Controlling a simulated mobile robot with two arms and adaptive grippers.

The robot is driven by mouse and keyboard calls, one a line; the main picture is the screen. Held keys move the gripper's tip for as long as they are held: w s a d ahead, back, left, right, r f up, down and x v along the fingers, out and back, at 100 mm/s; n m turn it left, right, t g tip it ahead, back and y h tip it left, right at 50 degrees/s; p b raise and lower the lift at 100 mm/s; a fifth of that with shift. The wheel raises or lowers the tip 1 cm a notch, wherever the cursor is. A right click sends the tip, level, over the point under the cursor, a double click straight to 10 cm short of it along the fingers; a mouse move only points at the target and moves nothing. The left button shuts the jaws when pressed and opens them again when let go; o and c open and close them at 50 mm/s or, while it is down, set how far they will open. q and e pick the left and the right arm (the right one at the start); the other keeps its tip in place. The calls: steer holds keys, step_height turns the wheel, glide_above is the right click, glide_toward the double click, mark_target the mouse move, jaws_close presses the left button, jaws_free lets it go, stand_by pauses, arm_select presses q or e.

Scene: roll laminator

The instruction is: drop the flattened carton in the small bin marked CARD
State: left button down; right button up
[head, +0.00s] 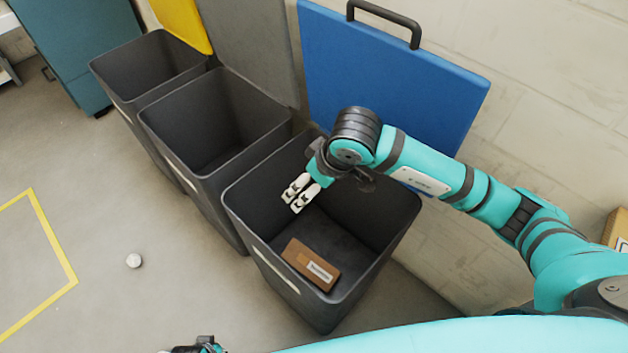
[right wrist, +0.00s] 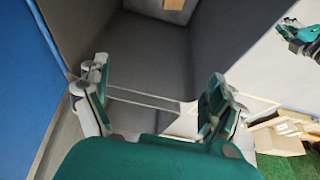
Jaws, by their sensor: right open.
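The flattened carton (head: 311,265), brown with a pale label, lies inside the nearest dark bin (head: 372,283), the one with the raised blue lid. Its edge also shows at the top of the right wrist view (right wrist: 173,4). My right gripper (head: 297,194) is over this bin's opening, apart from the carton; its fingers (right wrist: 157,78) are spread with nothing between them. The pale label on the bin's front is too small to read.
Two more dark bins, a middle one (head: 160,128) and a far one (head: 112,84), stand in a row with it. The raised blue lid (head: 400,75) leans by the block wall. A small white round object (head: 134,261) lies on otherwise clear floor beside yellow tape (head: 55,240).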

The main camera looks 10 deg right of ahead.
steer(key=shift+r, duration=0.1)
steer(key=v, duration=1.1)
steer(key=shift+s+r, duration=0.2)
steer(key=shift+r, duration=0.15)
steer(key=shift+d, duration=0.15)
